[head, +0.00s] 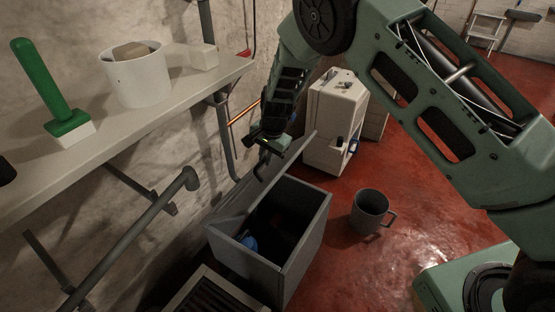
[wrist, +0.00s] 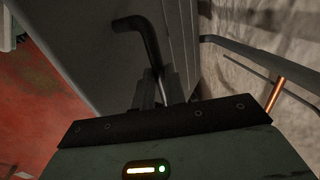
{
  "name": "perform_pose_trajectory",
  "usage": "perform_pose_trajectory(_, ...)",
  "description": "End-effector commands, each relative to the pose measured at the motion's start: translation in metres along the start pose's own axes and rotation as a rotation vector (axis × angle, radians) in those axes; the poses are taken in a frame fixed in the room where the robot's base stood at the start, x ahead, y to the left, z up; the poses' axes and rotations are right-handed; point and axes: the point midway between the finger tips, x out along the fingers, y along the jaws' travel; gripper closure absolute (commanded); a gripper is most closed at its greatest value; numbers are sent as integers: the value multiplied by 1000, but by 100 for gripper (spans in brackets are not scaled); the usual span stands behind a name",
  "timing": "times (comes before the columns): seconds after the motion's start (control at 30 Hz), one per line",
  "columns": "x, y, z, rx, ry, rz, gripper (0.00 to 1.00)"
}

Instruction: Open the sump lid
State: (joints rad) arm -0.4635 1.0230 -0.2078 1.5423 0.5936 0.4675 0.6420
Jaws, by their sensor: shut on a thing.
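The grey sump box (head: 285,262) stands on the floor beside the wall, with its dark inside showing. Its grey lid (head: 238,198) is raised and tilted up on the wall side. My gripper (head: 263,160) is at the upper edge of the lid, shut on the dark bent lid handle. In the wrist view the handle (wrist: 137,24) rises from between my gripper's fingers (wrist: 154,90), with the flat grey lid (wrist: 90,45) behind it. A blue thing (head: 249,243) lies inside the box, mostly in shadow.
A grey mug (head: 370,211) stands on the red floor right of the box. A white cabinet (head: 335,120) stands behind. A shelf (head: 110,120) on the left holds a white pot (head: 140,82) and a green-handled brush (head: 52,95). A grey pipe (head: 140,225) runs along the wall.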

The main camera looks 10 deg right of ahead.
Motion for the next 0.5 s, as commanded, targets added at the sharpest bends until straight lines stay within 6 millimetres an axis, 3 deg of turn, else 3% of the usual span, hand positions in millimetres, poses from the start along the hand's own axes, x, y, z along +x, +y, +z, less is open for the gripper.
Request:
perform_pose_trajectory(0.2, -2, -20, 6, -8, -7, 1, 100)
perform_pose_trajectory(0.5, -1, -24, 6, -7, -9, 5, 100)
